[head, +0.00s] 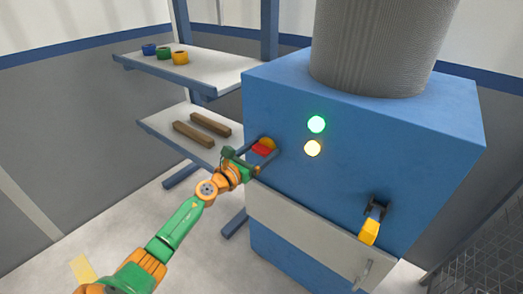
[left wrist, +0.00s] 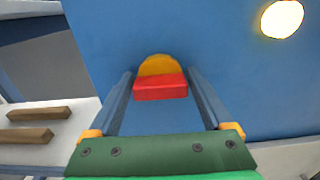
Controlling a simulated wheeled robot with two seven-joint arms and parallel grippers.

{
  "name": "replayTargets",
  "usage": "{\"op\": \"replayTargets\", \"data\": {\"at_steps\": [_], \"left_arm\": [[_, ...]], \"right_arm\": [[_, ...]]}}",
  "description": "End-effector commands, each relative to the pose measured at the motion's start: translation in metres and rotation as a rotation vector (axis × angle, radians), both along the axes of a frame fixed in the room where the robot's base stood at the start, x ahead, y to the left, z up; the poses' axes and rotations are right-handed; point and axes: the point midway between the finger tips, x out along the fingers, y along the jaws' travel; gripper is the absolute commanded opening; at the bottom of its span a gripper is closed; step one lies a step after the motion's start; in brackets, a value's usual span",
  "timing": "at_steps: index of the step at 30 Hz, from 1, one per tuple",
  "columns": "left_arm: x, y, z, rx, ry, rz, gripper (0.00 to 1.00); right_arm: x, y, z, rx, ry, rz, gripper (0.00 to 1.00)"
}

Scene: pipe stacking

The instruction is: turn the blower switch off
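The red-and-yellow switch (head: 266,146) is on the front of the blue blower cabinet (head: 330,185), near its left edge. In the left wrist view the switch (left wrist: 160,88) shows a red block in front of a rounded yellow part. My left gripper (head: 262,151) is open at the switch. In the left wrist view my left gripper (left wrist: 158,76) has one finger on each side of the switch, with a gap on both sides. Whether the fingertips touch the cabinet face is unclear. My right gripper is not in view.
A green lamp (head: 316,124) and a pale yellow lamp (head: 312,148) glow right of the switch. A yellow handle (head: 370,232) on a black bracket sits further right. Left, a shelf rack (head: 205,73) holds coloured rings (head: 180,57) above and brown bars (head: 193,135) below.

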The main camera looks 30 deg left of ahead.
Motion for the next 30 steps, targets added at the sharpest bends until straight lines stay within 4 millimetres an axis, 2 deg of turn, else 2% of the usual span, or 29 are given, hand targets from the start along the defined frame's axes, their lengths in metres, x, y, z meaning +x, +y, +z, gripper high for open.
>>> {"op": "replayTargets", "data": {"at_steps": [1, 6, 7, 17, 30], "left_arm": [[0.0, 0.0, 0.0, 0.0, 0.0, 0.0, 0.68], [0.0, 0.0, 0.0, 0.0, 0.0, 0.0, 0.22], [0.0, 0.0, 0.0, 0.0, 0.0, 0.0, 0.19], [0.0, 0.0, 0.0, -0.07, 0.006, 0.0, 0.19], [0.0, 0.002, 0.0, -0.437, 0.036, 0.0, 0.19]], "right_arm": [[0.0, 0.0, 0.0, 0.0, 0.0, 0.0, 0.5], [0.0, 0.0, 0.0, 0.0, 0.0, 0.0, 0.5], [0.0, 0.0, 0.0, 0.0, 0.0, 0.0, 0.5], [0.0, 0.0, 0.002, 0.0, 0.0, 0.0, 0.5], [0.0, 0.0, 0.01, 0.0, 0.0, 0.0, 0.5]]}}
